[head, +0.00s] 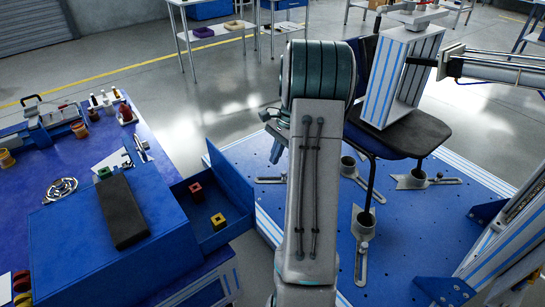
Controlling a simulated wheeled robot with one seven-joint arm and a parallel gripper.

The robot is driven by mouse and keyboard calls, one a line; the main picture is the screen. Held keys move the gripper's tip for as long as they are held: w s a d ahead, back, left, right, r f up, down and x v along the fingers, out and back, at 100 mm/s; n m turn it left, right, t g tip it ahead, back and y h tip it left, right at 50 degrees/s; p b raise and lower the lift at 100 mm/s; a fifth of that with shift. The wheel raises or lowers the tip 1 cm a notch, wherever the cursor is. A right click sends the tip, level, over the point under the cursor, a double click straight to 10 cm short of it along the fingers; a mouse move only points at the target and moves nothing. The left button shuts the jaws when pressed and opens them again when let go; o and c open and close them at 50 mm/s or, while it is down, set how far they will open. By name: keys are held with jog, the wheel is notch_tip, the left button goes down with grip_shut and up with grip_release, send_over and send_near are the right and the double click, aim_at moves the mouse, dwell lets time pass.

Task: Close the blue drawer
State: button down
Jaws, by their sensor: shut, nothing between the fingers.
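The blue drawer (232,228) sticks out from the right side of a blue box cabinet (75,245) on the workbench at left. It is open. A red block (196,192) and a yellow block (218,221) with dark centres sit inside it, apart from each other. My gripper (276,152) shows only in part, left of my large arm link, which hides the rest. It is shut and empty, above and to the right of the drawer's far end, and looks apart from it.
A black pad (122,211) lies on the cabinet top. The blue workbench (95,150) carries tools and small parts. A chair (420,133) stands on a blue test platform (405,220) at right, under test rig parts. Bare floor separates bench and platform.

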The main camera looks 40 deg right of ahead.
jog(key=a+f+b, duration=0.1)
jog(key=a+f, duration=0.5)
jog(key=shift+a, duration=0.3)
jog(key=shift+s+f, duration=0.1)
jog(key=shift+s, duration=0.05)
